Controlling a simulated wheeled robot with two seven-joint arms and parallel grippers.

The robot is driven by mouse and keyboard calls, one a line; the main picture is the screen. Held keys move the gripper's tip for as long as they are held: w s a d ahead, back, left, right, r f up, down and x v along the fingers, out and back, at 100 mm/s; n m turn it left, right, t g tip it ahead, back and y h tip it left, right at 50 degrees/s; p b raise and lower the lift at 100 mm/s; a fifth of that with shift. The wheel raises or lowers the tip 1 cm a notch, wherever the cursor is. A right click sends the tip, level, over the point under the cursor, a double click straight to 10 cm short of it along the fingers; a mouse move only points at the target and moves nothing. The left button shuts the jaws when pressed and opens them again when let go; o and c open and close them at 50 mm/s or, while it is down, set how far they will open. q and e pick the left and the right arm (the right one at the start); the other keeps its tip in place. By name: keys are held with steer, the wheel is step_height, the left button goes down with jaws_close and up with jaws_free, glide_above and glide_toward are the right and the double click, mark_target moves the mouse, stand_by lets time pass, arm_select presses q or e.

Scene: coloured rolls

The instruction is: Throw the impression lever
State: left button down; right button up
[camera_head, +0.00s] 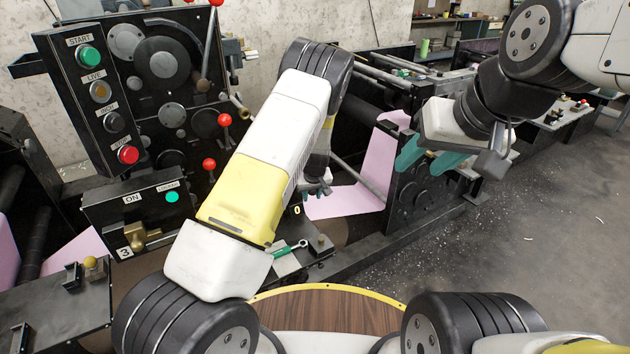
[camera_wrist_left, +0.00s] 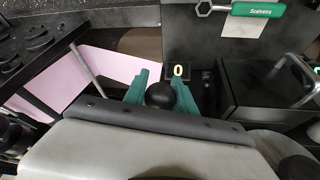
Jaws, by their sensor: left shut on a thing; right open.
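In the left wrist view, a black ball knob (camera_wrist_left: 160,95) sits between the teal fingers of my left gripper (camera_wrist_left: 172,85), which is shut on it. In the head view my left forearm covers much of this area. My right gripper (camera_head: 428,155) is open and empty, in front of the press at the right.
A control panel (camera_head: 95,95) with coloured buttons stands at the left. Red-ball levers (camera_head: 225,120) rise beside it. Pink paper (camera_head: 350,195) runs through the press. A green-handled wrench (camera_head: 290,248) lies near the front.

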arm_select(q)
steer(key=shift+f, duration=0.1)
stand_by(0.8)
step_height(320, 180, down, 7)
steer(key=t+y, duration=0.1)
steer(key=t, duration=0.1)
steer(key=shift+w+a+t+y, duration=0.3)
steer(key=shift+w+a+y, duration=0.05)
steer(key=shift+w+y, duration=0.1)
steer(key=shift+w, duration=0.1)
stand_by(1.4)
steer(key=c, duration=1.4)
jaws_free()
steer(key=o, duration=0.4)
steer(key=shift+a, duration=0.1)
steer(key=shift+c, duration=0.2)
steer(key=shift+f, duration=0.1)
